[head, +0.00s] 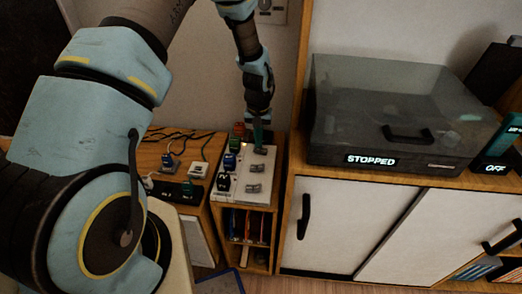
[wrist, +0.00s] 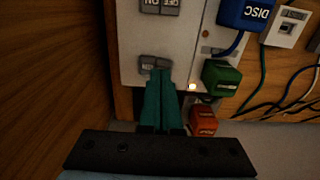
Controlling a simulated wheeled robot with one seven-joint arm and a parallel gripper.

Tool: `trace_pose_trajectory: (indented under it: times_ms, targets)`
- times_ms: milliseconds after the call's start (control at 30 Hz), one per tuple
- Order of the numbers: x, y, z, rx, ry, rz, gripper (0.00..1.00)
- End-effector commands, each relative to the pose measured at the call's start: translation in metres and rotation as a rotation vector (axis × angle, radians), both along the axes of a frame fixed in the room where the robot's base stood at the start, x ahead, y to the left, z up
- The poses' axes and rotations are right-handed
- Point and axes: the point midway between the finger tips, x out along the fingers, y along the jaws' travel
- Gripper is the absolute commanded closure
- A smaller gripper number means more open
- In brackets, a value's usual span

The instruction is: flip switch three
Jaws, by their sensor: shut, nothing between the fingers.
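A white switch panel (head: 232,192) lies on top of a small wooden cabinet, with a row of grey rocker switches; no numbers are readable. The near switch (head: 252,188) and middle switch (head: 257,168) are clear of my gripper. My gripper (head: 258,143) is shut and empty, pointing down at the far end of the panel. In the wrist view its teal fingertips (wrist: 159,73) are at the far rocker switch (wrist: 154,62) and partly cover it; whether they touch it I cannot tell. A small light (wrist: 192,87) glows beside that switch. Another switch (wrist: 160,5) shows ON and OFF markings.
Blue (wrist: 245,13), green (wrist: 221,77) and red (wrist: 203,121) plugs stand close beside the fingers. A black plug (head: 223,183) stands nearer. Cables and a power strip lie to the left. A wooden upright (head: 297,90) and a lidded box (head: 385,110) reading STOPPED are to the right.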

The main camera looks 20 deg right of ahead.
Motion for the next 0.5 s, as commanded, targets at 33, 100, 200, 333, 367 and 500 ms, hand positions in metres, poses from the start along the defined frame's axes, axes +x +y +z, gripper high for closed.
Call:
trace_pose_trajectory:
  times_ms: [33,100,200,333,367,500]
  targets:
    - [0.0001,0.0000,-0.0013,0.000,0.000,0.000,1.00]
    - [0.0000,-0.0001,-0.0023,0.000,0.000,0.000,1.00]
    - [0.0001,0.0000,-0.0038,0.000,0.000,0.000,1.00]
    - [0.0001,0.0000,-0.0056,0.000,0.000,0.000,1.00]
    - [0.0000,-0.0001,-0.0060,0.000,0.000,0.000,1.00]
    - [0.0001,0.0000,-0.0080,0.000,0.000,0.000,1.00]
